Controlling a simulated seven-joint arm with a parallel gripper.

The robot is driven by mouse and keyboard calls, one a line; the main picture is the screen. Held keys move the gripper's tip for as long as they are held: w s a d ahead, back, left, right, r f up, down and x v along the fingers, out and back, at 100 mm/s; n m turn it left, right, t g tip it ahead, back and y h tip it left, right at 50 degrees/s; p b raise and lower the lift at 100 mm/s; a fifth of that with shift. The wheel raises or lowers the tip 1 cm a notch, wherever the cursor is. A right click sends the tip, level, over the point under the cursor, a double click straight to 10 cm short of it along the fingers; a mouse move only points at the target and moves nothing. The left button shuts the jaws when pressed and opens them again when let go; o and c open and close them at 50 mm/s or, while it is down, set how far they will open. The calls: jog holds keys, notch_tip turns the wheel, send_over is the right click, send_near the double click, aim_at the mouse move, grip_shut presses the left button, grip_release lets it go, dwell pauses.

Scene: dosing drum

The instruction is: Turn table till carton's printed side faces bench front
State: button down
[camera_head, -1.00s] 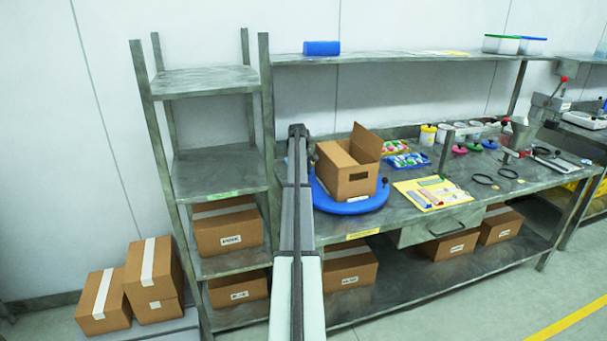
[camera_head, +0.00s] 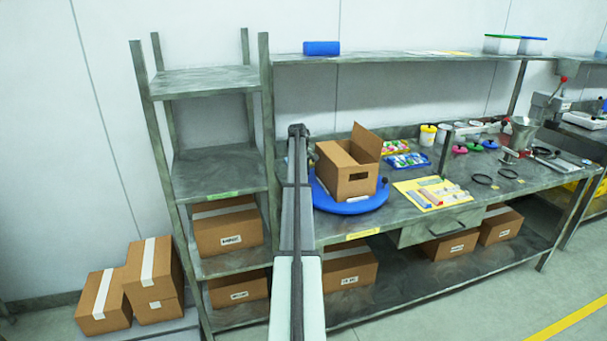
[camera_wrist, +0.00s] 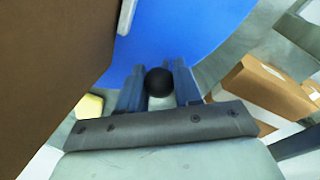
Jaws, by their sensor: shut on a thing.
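The blue round table (camera_head: 372,204) lies on the bench, with an open brown carton (camera_head: 335,177) standing upright on it, one flap raised. The carton's face toward the bench front and right bears a dark rectangle; I cannot tell whether it is print or a hole. In the wrist view the blue table (camera_wrist: 190,35) fills the top, and the carton (camera_wrist: 50,70) is close at left. My gripper (camera_wrist: 159,80) is shut on a black knob (camera_wrist: 158,82) at the table's edge. In the head view my arm hides the gripper. A dark knob (camera_head: 384,182) shows at the table's right edge.
Right of the table lie a yellow board (camera_head: 432,203) with strips and trays of coloured pieces (camera_head: 408,160). Several jars stand behind. A shelf rack (camera_head: 218,180) is close on the left. Cartons (camera_head: 345,270) sit on the shelf below the bench.

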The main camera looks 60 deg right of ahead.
aim_at(312, 172)
jog(key=shift+d, duration=0.15)
